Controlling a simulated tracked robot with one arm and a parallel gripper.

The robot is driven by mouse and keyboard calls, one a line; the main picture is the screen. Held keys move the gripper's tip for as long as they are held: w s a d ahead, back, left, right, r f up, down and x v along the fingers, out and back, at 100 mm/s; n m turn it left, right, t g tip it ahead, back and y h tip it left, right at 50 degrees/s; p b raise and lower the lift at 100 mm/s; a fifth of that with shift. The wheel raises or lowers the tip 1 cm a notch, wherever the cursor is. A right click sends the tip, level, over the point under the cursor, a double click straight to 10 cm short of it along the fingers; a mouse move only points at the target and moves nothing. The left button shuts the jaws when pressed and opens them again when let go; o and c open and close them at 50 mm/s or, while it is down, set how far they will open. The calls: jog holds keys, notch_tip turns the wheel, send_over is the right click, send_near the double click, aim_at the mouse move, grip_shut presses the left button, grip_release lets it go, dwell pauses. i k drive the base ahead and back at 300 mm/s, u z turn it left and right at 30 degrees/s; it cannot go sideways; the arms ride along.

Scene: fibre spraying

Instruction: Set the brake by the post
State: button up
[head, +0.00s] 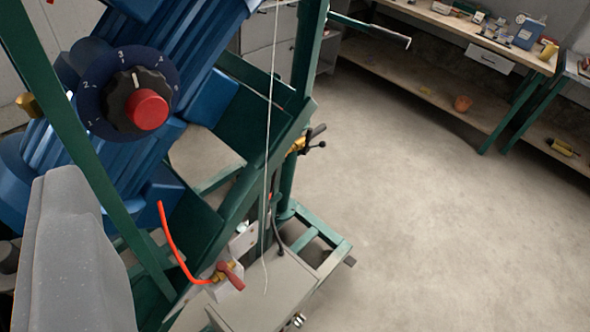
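No fingers of my gripper can be made out. A grey speckled shape (75,255) fills the lower left, and I cannot tell what it is.
A blue ribbed machine (185,60) with a numbered dial and red knob (147,110) stands at the left. A pale cord (268,150) hangs before the post. A grey box (270,295) lies below. Workbenches (462,30) stand at the back right; the concrete floor (430,220) is clear.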

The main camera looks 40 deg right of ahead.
aim_at(350, 261)
jog(key=z, duration=1.7)
jog(key=k, duration=0.65)
jog(key=z, duration=0.2)
jog(key=i, duration=0.4)
jog(key=z, duration=0.65)
jog(key=i, duration=1.3)
jog(key=u, duration=0.45)
jog(key=i, duration=1)
jog(key=u, duration=0.85)
